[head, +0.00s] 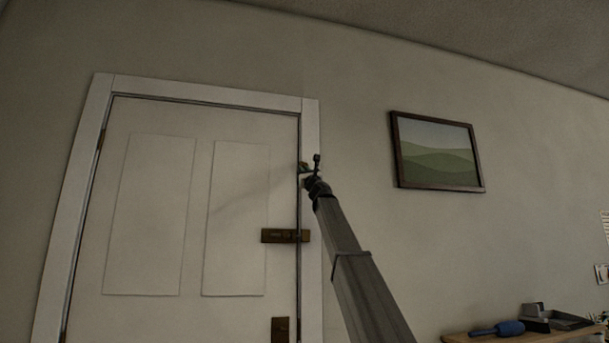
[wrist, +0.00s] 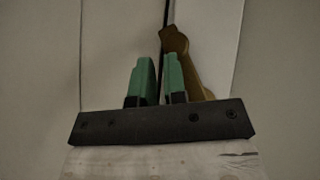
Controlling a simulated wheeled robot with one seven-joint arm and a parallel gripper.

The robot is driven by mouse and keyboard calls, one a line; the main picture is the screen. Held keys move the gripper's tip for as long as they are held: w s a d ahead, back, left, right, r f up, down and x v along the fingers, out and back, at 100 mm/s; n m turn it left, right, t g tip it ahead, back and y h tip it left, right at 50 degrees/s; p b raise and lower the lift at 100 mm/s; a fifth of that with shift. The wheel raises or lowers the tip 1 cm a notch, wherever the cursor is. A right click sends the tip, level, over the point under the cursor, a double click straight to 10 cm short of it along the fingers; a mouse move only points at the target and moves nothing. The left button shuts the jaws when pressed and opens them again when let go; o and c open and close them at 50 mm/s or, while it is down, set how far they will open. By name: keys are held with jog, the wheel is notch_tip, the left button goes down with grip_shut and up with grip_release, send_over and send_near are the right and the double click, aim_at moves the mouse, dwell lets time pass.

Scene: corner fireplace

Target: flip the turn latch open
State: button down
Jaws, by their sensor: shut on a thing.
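A white panelled door (head: 236,170) stands closed in its white frame in the head view. My gripper (head: 304,167) is raised to the door's upper right edge, by the gap between door and frame. In the wrist view, the brass turn latch (wrist: 178,45) rises behind the right green fingertip and slants down to the right behind it. My gripper (wrist: 158,70) is shut on the latch, with a narrow gap between its fingertips. The gripped part is hidden by the fingers. In the head view the latch is too small and covered to make out its angle.
A brass slide bolt (head: 285,236) sits lower on the door's right edge, with another brass fitting (head: 280,330) below it. A framed picture (head: 437,151) hangs on the wall to the right. A wooden shelf (head: 470,339) with several objects is at the lower right.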

aim_at(306, 163)
jog(key=r, duration=0.3)
jog(key=shift+w+d+r+y, duration=0.3)
jog(key=shift+w+r, duration=0.05)
jog(key=shift+w+d+f, duration=0.1)
jog(key=shift+d+f, duration=0.05)
jog(key=shift+d, duration=0.05)
jog(key=shift+d+f, duration=0.25)
jog(key=shift+d, duration=0.05)
jog(key=shift+s+f, duration=0.15)
jog(key=shift+s, duration=0.05)
dwell(0.4)
